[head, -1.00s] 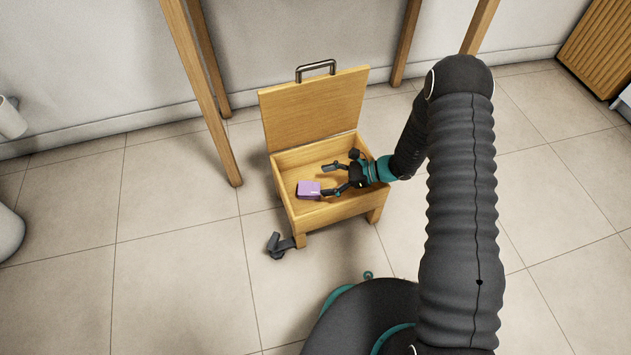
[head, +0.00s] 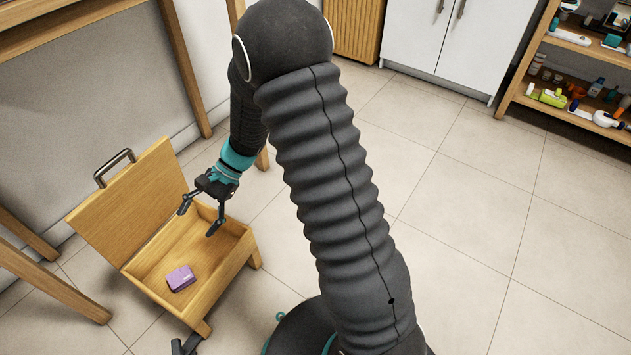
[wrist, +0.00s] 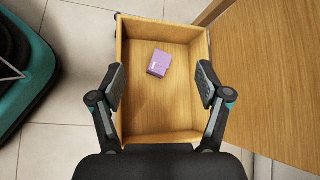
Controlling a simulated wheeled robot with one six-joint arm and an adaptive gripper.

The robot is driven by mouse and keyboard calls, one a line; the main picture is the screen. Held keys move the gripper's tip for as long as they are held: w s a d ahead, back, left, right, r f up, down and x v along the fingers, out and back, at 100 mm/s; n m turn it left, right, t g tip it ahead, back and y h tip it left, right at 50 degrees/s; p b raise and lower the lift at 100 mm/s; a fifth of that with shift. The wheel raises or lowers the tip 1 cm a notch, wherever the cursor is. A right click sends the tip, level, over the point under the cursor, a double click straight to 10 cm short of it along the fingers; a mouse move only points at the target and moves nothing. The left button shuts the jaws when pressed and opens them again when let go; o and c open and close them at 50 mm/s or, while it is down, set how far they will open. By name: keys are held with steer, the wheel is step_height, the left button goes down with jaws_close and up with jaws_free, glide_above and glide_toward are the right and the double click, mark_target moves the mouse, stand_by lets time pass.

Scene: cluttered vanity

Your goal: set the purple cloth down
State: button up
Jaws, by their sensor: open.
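The purple cloth (head: 181,278) is a small folded block lying on the floor of an open wooden box (head: 238,250). In the wrist view the cloth (wrist: 159,63) lies toward the far end of the box (wrist: 123,70), apart from its walls. My gripper (head: 199,220) is open and empty, above the end of the box away from the cloth. In the wrist view my gripper's fingers (wrist: 161,88) are spread wide, with nothing between them.
The box's hinged lid (head: 130,205) stands raised, with a metal handle (head: 113,168) on its edge. Wooden table legs (head: 185,70) stand close by. A white cabinet (head: 450,35) and a cluttered shelf (head: 575,90) are at the right. The tiled floor (head: 460,210) between is clear.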

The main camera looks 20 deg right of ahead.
steer(key=s+d+r+n+t+h, duration=0.8)
steer(key=s+d+r+t+h, duration=0.1)
steer(key=s+d+r, duration=1)
step_height(320, 180, up, 4)
steer(key=d, duration=0.2)
steer(key=shift+d+f+n+h, duration=0.15)
steer(key=shift+d+n+h, duration=0.25)
stand_by(1.2)
